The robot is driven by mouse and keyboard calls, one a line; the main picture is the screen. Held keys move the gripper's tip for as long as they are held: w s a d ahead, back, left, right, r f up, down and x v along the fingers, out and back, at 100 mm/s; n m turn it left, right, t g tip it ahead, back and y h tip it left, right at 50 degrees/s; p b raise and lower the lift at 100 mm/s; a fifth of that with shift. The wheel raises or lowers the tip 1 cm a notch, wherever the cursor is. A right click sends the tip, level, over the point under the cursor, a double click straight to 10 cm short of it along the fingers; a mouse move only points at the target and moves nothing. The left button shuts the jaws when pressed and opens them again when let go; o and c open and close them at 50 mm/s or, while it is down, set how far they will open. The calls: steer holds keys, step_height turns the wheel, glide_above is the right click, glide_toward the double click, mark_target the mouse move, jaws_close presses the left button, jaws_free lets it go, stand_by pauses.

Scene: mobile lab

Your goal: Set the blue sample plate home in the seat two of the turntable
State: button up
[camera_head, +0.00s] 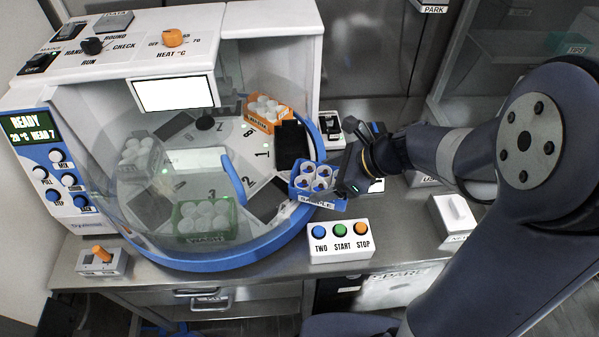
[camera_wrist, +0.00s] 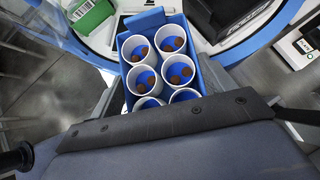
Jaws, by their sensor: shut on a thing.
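The blue sample plate (camera_head: 326,197) holds several white cups with brown spots inside. It also fills the middle of the wrist view (camera_wrist: 126,75). My gripper (camera_head: 345,182) is shut on it and holds it at the right rim of the turntable machine. The turntable (camera_head: 226,163) is grey with numbered seats and a blue rim. Numbers 1, 2 and 3 show on it.
A green plate (camera_head: 183,229) and an orange plate (camera_head: 285,118) sit on the turntable. A clear curved cover with a blue handle (camera_head: 233,179) stands at the left. A button box (camera_head: 341,252) stands just below the sample plate. A black block (camera_head: 290,146) is near seat 1.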

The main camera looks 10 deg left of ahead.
steer(key=s+d, duration=0.1)
steer(key=d, duration=0.6)
steer(key=shift+d+b, duration=0.35)
steer(key=shift+d, duration=0.05)
steer(key=shift+s+a, duration=0.1)
steer(key=w+a, duration=0.1)
steer(key=a, duration=0.4)
steer(key=a+p, duration=0.1)
steer(key=a, duration=0.4)
steer(key=w+a+p, duration=0.1)
steer(key=a, duration=0.5)
steer(key=shift+w+a, duration=0.1)
steer(key=shift+w, duration=0.2)
steer(key=shift+a, duration=0.6)
step_height(320, 180, down, 2)
steer(key=shift+w+a+f, duration=0.1)
steer(key=shift+a+f, duration=0.05)
steer(key=shift+f, duration=0.4)
steer(key=shift+f, duration=0.1)
